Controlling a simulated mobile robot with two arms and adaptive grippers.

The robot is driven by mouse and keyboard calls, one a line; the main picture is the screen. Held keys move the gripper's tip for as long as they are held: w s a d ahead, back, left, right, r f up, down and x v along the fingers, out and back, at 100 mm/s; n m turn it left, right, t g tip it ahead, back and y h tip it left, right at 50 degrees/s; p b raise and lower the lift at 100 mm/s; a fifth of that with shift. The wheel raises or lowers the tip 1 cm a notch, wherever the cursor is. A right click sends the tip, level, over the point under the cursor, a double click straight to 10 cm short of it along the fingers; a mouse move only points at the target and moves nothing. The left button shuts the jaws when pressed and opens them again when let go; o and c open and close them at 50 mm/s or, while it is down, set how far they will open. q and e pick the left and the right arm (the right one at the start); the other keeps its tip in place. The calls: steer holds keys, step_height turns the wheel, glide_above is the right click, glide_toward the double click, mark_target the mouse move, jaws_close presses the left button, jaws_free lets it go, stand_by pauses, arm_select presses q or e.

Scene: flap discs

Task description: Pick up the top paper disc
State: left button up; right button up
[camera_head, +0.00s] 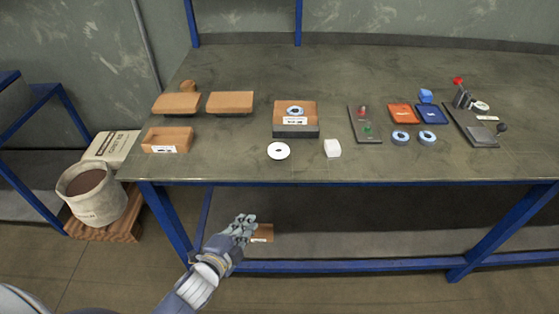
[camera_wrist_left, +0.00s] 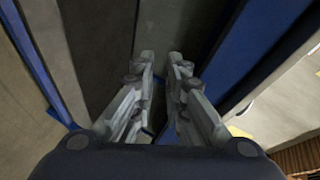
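A white paper disc (camera_head: 278,150) with a small dark centre hole lies flat near the table's front edge. A brown box (camera_head: 281,107) behind it holds a disc with a blue and white centre (camera_head: 295,110); I cannot tell whether discs are stacked below. My left gripper (camera_head: 246,226) is in front of the table and below its top, well apart from both discs. In the left wrist view its two fingers (camera_wrist_left: 161,62) stand apart with an empty gap between them. My right gripper is in neither view.
The blue-framed table (camera_head: 230,165) has a front edge above my left gripper. A small brown box (camera_head: 263,233) is below the table.

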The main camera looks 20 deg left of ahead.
arm_select(q)
step_height(320, 180, up, 9)
steer(key=d+m+t+h+b, duration=0.1)
steer(key=d+m+t, duration=0.1)
steer(key=m, duration=0.1)
steer(key=m+t+b, duration=0.1)
steer(key=t, duration=0.1)
glide_toward(272, 173)
step_height(272, 173, up, 4)
steer(key=a, duration=0.1)
steer(key=w, duration=0.2)
steer(key=w+d+h, duration=0.1)
steer(key=shift+w+p, duration=0.4)
steer(key=shift+w, duration=0.5)
steer(key=w, duration=0.2)
steer(key=w+d+p, duration=0.1)
steer(key=w, duration=0.1)
steer(key=shift+w+d+f, duration=0.1)
steer(key=shift+w+d, duration=0.05)
steer(key=shift+w, duration=0.35)
jaws_close()
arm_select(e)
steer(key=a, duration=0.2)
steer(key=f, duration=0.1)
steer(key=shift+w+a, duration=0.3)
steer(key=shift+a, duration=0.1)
